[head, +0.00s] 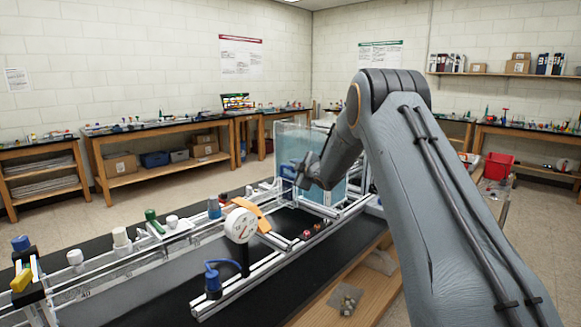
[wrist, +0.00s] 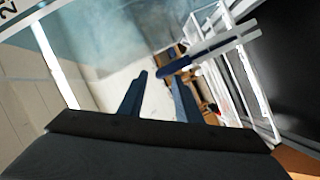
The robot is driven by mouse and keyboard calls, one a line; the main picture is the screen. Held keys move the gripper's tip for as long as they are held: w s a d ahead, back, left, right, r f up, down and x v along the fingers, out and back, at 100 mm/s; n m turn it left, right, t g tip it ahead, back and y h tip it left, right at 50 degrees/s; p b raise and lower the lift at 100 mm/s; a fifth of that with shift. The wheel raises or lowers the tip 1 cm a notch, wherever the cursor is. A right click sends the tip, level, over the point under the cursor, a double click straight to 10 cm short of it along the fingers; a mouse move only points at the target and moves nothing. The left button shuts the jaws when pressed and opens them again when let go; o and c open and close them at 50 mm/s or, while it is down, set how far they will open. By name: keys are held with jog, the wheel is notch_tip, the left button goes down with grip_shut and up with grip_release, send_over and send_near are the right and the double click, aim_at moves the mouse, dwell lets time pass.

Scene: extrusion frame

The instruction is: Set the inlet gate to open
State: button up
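A clear tank with bluish water (head: 325,145) stands at the far end of the extrusion frame. My gripper (head: 304,180) is at its front face, partly hidden by my wrist in the head view. In the wrist view my gripper (wrist: 158,77) has its two dark fingers apart with nothing between them. A blue handle with a pale metal bar (wrist: 174,66) lies just beyond the right fingertip; contact cannot be told. A blue part (head: 288,171) also shows by the tank in the head view. No label shows which part is the inlet gate, nor its setting.
A white dial gauge (head: 240,225), an orange lever (head: 258,215) and several coloured knobs sit along the frame's rails (head: 240,283). White extrusion bars (wrist: 250,85) run at the right of the wrist view. A red bin (head: 498,166) stands farther off at the right.

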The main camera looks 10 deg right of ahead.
jog(key=shift+x, duration=1.15)
grip_shut()
jog(key=shift+r, duration=0.1)
